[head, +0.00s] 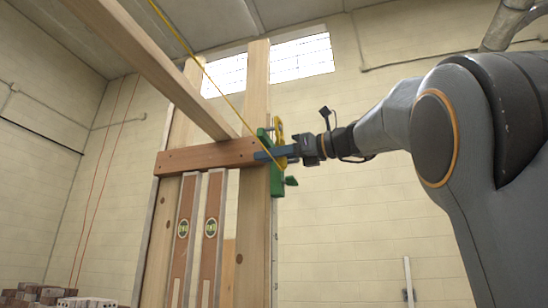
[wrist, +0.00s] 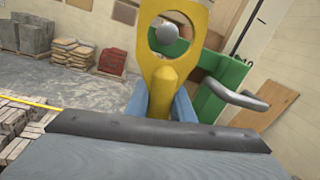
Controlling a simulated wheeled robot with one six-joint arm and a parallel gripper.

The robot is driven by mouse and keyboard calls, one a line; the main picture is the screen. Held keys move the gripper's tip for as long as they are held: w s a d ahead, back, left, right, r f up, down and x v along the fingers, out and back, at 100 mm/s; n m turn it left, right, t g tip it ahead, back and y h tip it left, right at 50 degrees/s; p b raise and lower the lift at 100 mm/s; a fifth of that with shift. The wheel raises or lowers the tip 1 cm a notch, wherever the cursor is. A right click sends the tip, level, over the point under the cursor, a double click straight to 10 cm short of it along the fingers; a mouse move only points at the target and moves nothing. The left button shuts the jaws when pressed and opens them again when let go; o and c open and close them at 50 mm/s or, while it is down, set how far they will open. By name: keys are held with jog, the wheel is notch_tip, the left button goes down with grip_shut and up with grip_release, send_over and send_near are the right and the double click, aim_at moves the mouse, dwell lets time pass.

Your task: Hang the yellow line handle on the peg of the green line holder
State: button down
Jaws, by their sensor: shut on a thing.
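My gripper (wrist: 160,108) has its blue fingers shut on the neck of the yellow line handle (wrist: 158,75). The handle's ring is up, beyond the fingers. A round grey peg end (wrist: 166,36) shows inside the ring's opening; I cannot tell whether the ring is around the peg or only in front of it. The green line holder (wrist: 212,85) is behind and to the right, with a grey bent bar (wrist: 240,97) on it. In the head view, the holder (head: 276,182) is on a wooden post, and the handle (head: 280,128) is against it, partly hidden by my gripper (head: 270,154).
A yellow line (head: 218,88) runs from the upper left down to the handle. A wooden crosspiece (head: 205,156) and a slanting beam (head: 150,60) are left of the gripper. Two spirit levels (head: 210,235) hang below. Bricks (wrist: 35,135) lie low at left.

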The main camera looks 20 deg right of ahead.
jog(key=shift+w+a+f, duration=0.6)
jog(key=shift+a, duration=0.2)
jog(key=shift+f, duration=0.1)
dwell(0.3)
jog(key=c, duration=0.9)
grip_release()
jog(key=o, duration=0.5)
jog(key=shift+s+a, duration=0.1)
jog(key=shift+o, duration=0.2)
